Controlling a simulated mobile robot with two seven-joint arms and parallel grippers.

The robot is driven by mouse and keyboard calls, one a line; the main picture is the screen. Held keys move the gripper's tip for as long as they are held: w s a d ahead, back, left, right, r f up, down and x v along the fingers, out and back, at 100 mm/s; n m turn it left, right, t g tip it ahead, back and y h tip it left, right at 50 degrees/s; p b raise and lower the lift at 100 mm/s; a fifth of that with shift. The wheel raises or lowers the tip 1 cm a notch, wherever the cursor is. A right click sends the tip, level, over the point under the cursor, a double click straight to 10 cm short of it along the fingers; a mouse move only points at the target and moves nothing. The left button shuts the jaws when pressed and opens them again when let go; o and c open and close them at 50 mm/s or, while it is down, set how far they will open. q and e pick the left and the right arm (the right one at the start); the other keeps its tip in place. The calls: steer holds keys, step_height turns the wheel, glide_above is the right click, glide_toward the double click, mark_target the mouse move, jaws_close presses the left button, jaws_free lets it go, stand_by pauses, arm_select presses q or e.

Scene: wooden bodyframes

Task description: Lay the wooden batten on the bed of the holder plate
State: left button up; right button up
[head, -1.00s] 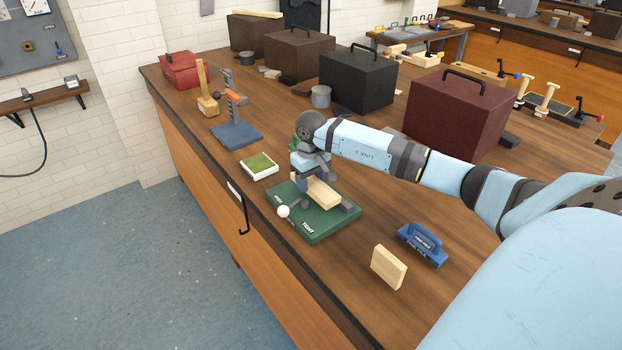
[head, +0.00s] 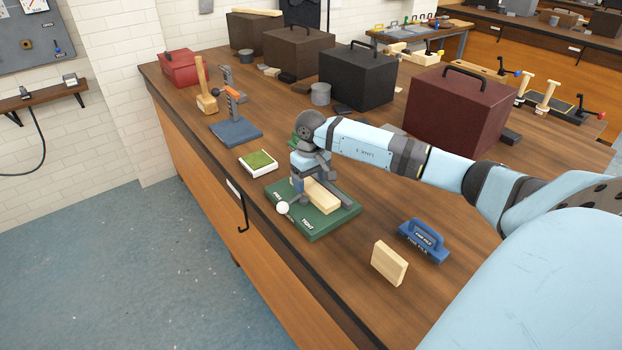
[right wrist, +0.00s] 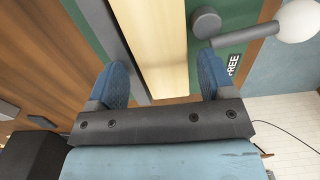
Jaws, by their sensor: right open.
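The wooden batten (head: 322,196) lies on the green holder plate (head: 318,231), alongside a grey rail. In the right wrist view the batten (right wrist: 158,45) runs away from me, with the grey rail on its left and a grey round knob on its right. My right gripper (head: 310,190) is over the far end of the batten. In the right wrist view its two blue fingers (right wrist: 172,85) stand apart, one on each side of the batten, with gaps showing. A lever with a white ball (head: 283,208) is at the plate's left edge. My left gripper is not in view.
A blue-handled tool (head: 423,242) and an upright pale wood block (head: 389,263) stand in front right of the plate. A green-topped pad (head: 258,163) and a blue stand (head: 236,132) are to the left. Large toolboxes (head: 358,79) line the back.

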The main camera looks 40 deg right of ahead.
mark_target(310, 185)
steer(key=shift+a+r, duration=0.1)
steer(key=shift+r, duration=0.1)
step_height(310, 185, up, 13)
stand_by(0.3)
steer(key=shift+f, duration=0.1)
stand_by(0.3)
